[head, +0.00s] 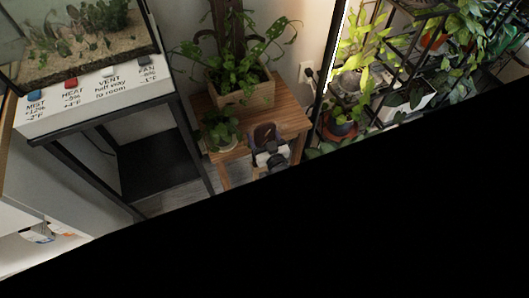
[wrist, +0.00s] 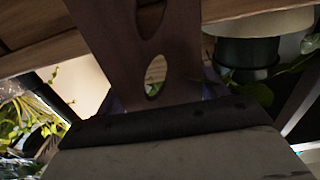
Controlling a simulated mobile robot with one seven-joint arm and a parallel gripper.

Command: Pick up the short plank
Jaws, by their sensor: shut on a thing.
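The short plank is a dark brown board with oval holes, seen at the wooden table's front edge in the head view (head: 263,132). In the wrist view the short plank (wrist: 118,35) rises from the jaws, with two holes showing. My gripper (head: 271,154) is shut on its near end; the gripper also fills the bottom of the wrist view (wrist: 165,120). The plank's gripped end is hidden by the jaws. I cannot tell whether the plank touches the table.
The small wooden table (head: 289,118) bears a square planter (head: 247,95) and a small potted plant (head: 222,131). A terrarium stand (head: 110,95) is at left, a black plant shelf (head: 400,50) at right. A black area hides the lower head view.

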